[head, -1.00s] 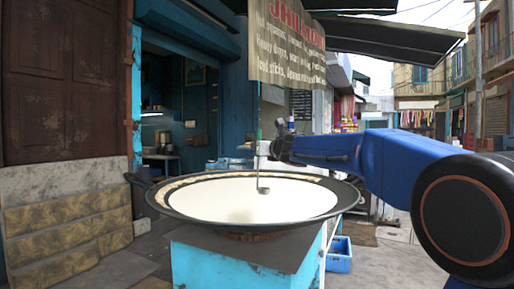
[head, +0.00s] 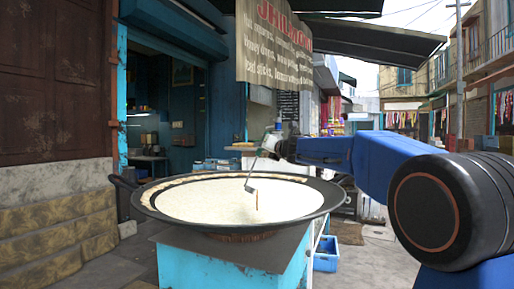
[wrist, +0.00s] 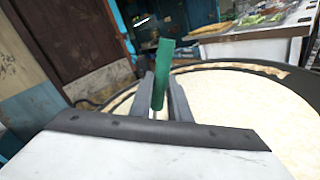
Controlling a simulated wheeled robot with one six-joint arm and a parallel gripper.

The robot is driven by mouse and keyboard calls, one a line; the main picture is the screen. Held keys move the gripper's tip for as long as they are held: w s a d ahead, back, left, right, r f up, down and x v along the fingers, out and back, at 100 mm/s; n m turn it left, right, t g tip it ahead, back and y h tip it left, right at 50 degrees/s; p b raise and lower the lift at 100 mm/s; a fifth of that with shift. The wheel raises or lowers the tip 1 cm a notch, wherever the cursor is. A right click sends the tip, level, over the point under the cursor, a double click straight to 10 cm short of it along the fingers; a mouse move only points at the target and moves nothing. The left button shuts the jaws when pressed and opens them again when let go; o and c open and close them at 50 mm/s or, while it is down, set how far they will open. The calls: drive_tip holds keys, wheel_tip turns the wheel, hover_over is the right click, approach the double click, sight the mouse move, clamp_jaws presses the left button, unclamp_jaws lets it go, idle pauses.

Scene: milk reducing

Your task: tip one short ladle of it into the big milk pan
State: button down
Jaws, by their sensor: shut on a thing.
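The big milk pan (head: 152,205) is a wide dark shallow pan, full of pale, speckled milk (head: 215,203). Its rim (wrist: 262,66) also crosses the wrist view. My gripper (head: 270,145) is above the pan's far side, shut on the ladle. The ladle's green handle (wrist: 162,72) stands between the two fingers (wrist: 160,102) in the wrist view. In the head view the ladle (head: 251,187) hangs tilted over the milk. A thin brownish streak (head: 257,200) shows just below and right of its bowl. The bowl's inside cannot be made out.
The pan rests on a blue stand (head: 232,265). A blue crate (head: 326,254) is on the ground at its right. A counter with goods (wrist: 255,28) stands behind the pan. A cloth sign (head: 275,45) hangs above.

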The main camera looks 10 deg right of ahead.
drive_tip(key=w+d+f+m, duration=0.2)
drive_tip(key=d+f+m, duration=0.6)
drive_tip(key=d+m, duration=0.1)
drive_tip(key=shift+w+d+f, duration=0.3)
drive_tip(key=shift+w+d, duration=0.05)
drive_tip(key=shift+d, duration=0.4)
idle(0.4)
idle(1.1)
